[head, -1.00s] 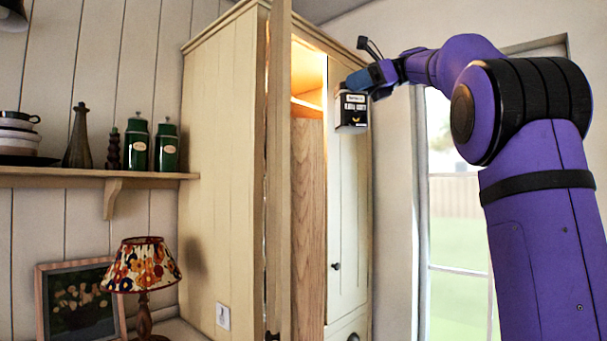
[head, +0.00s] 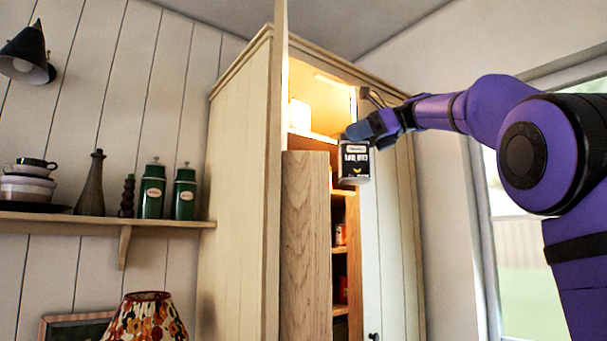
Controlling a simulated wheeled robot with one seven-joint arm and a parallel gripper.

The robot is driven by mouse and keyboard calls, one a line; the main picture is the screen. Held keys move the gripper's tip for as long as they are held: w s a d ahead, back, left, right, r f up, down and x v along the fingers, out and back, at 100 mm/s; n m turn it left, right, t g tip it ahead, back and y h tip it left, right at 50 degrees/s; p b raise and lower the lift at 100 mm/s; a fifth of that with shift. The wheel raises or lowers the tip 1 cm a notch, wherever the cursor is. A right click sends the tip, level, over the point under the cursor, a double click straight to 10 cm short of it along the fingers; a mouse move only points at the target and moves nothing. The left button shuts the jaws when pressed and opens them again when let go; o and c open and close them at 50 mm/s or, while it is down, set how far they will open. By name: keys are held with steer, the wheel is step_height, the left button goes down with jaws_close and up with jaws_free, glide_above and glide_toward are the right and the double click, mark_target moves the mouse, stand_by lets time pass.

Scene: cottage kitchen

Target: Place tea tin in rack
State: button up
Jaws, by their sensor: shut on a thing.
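The tea tin (head: 354,163) is a small black and white tin with a dark label and a yellow mark. It hangs upright from my gripper (head: 356,138), which is shut on its top. The tin is in front of the tall cream cupboard (head: 236,170), near the opening between its doors. Inside the lit cupboard, an upper shelf (head: 312,135) and lower shelves show in part. A wooden panel (head: 306,245) in front hides much of the inside. I cannot clearly make out a rack.
An open door (head: 272,200) stands edge-on at the left of the opening. Another cupboard door (head: 390,240) is at the right. Small items (head: 340,235) stand on the lower shelves. A wall shelf (head: 100,220) at left holds green canisters (head: 152,190). A lamp (head: 146,318) is below it.

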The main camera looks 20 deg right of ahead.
steer(key=w+a, duration=0.3)
steer(key=a, duration=0.7)
steer(key=f, duration=0.7)
steer(key=shift+a, duration=0.3)
steer(key=o, duration=1)
steer(key=shift+f, duration=0.15)
